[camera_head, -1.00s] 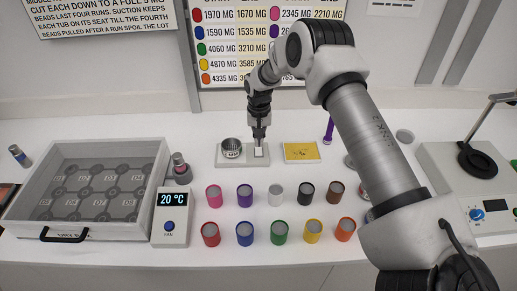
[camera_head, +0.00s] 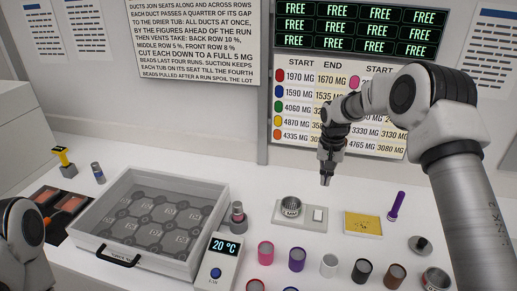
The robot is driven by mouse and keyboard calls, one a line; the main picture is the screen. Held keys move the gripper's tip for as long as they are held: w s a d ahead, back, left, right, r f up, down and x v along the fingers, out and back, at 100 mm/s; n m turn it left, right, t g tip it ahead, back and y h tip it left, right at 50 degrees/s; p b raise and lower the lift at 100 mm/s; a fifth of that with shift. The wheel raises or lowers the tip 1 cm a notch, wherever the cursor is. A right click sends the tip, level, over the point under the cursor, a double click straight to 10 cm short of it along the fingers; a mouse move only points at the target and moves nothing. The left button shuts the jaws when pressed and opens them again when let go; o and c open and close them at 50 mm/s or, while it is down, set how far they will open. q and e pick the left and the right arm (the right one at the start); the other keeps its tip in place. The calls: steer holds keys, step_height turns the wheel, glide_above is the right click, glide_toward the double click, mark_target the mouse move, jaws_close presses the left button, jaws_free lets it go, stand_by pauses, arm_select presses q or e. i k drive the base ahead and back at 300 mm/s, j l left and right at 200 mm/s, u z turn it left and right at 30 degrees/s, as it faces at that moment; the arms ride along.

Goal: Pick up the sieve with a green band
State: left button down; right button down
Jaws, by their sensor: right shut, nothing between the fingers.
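I cannot make out a sieve with a green band. A round metal dish or sieve with a printed label (camera_head: 291,207) sits on a flat grey base (camera_head: 284,221); no green shows on it. My right gripper (camera_head: 326,182) points down, shut and empty, above the base's right end, where a small white square (camera_head: 319,215) lies. A round metal container (camera_head: 436,280) with a reddish label is cut by the lower right edge. My left arm shows at the lower left edge; its gripper is out of view.
A grey tray box (camera_head: 155,220) stands left, beside a 20 °C display unit (camera_head: 222,258). Jars, including a pink one (camera_head: 265,253) and a purple one (camera_head: 297,259), stand in front. A yellow pad (camera_head: 363,224), purple stick (camera_head: 397,205) and dark-knobbed disc (camera_head: 420,246) lie right.

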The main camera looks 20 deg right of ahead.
mark_target(291, 207)
steer(key=k+j, duration=0.8)
steer(key=k, duration=0.05)
